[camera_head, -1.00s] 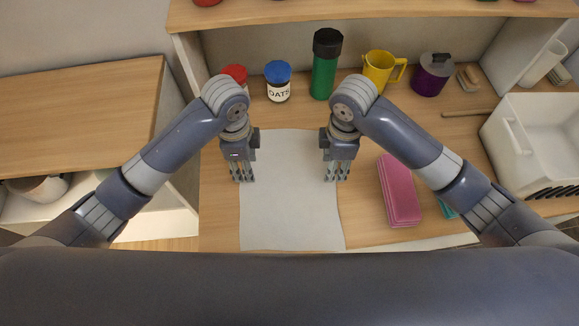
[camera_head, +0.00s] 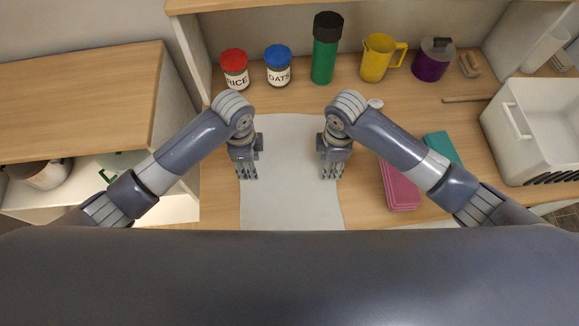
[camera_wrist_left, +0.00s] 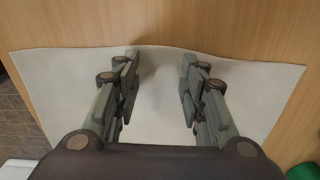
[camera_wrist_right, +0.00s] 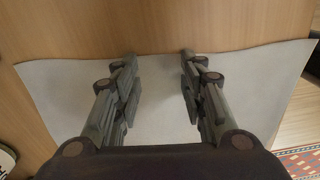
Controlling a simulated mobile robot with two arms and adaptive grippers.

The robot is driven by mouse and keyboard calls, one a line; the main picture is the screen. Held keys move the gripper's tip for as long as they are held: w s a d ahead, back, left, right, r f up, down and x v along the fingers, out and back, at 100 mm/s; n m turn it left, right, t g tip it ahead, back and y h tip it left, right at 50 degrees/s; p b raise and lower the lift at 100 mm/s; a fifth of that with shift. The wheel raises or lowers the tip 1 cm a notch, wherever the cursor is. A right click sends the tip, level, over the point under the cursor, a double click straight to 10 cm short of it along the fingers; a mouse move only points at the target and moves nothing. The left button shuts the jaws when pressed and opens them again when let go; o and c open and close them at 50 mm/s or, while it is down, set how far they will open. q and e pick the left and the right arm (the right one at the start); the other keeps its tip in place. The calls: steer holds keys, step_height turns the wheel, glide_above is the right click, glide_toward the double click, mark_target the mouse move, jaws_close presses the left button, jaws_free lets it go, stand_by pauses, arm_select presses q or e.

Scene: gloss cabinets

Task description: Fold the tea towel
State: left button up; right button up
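The tea towel (camera_head: 291,190) is a plain pale grey-white cloth lying flat and unfolded on the wooden counter. My left gripper (camera_head: 248,178) is over its left edge in the head view, and my right gripper (camera_head: 331,177) is over its right edge. In the left wrist view the open left fingers (camera_wrist_left: 160,75) have a gap between them above the towel's slightly wavy edge (camera_wrist_left: 230,66). In the right wrist view the open right fingers (camera_wrist_right: 158,78) stand apart over the opposite edge (camera_wrist_right: 245,62). Both grippers look empty. The towel's near end is hidden behind my body.
Along the back stand a rice jar (camera_head: 235,78), an oats jar (camera_head: 279,75), a green bottle (camera_head: 325,60), a yellow mug (camera_head: 377,62) and a purple pot (camera_head: 430,66). Right of the towel lie a pink stack (camera_head: 401,187) and a teal item (camera_head: 443,148).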

arm_select(q)
steer(key=shift+f, duration=0.15)
arm_select(e)
steer(key=shift+f, duration=0.2)
arm_select(q)
steer(key=c, duration=0.6)
arm_select(e)
steer(key=c, duration=0.6)
arm_select(q)
steer(key=shift+f, duration=0.1)
jaws_close()
arm_select(e)
steer(key=shift+f, duration=0.1)
jaws_close()
